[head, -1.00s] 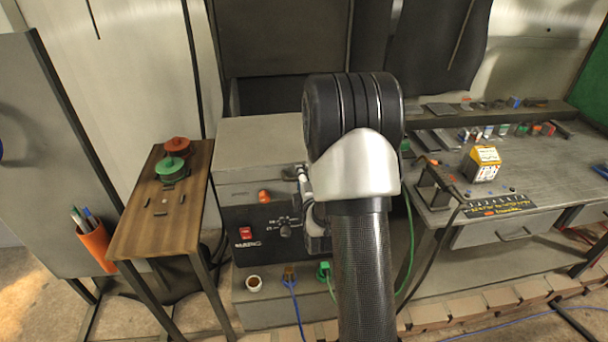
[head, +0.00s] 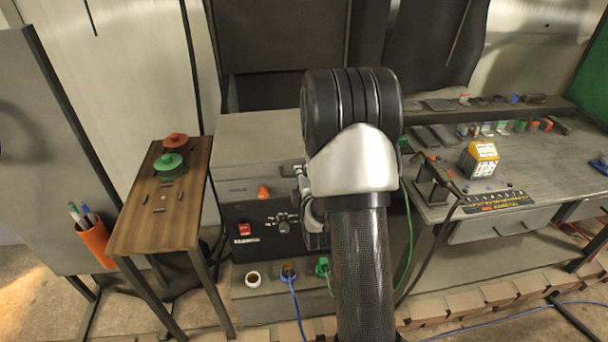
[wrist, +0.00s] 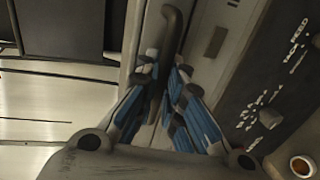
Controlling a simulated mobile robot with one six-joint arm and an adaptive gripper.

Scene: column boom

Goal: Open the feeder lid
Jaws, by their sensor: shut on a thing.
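The feeder is a grey box with a black control panel (head: 262,228) in the middle of the head view. Its grey lid (head: 255,152) lies flat on top and looks closed. In the wrist view, my gripper (wrist: 164,90) has its blue-padded fingers on both sides of a dark bar handle (wrist: 172,28) and is shut on it. In the head view my own arm covers most of the gripper and the right part of the lid. An orange knob (head: 263,192) sits on the front, below the lid edge.
A narrow wooden table (head: 160,215) with green and red round items stands to the left. A workbench (head: 500,180) with a yellow box (head: 480,160) and small parts is at the right. A dark panel (head: 285,40) rises behind the feeder. Blue and green cables hang in front.

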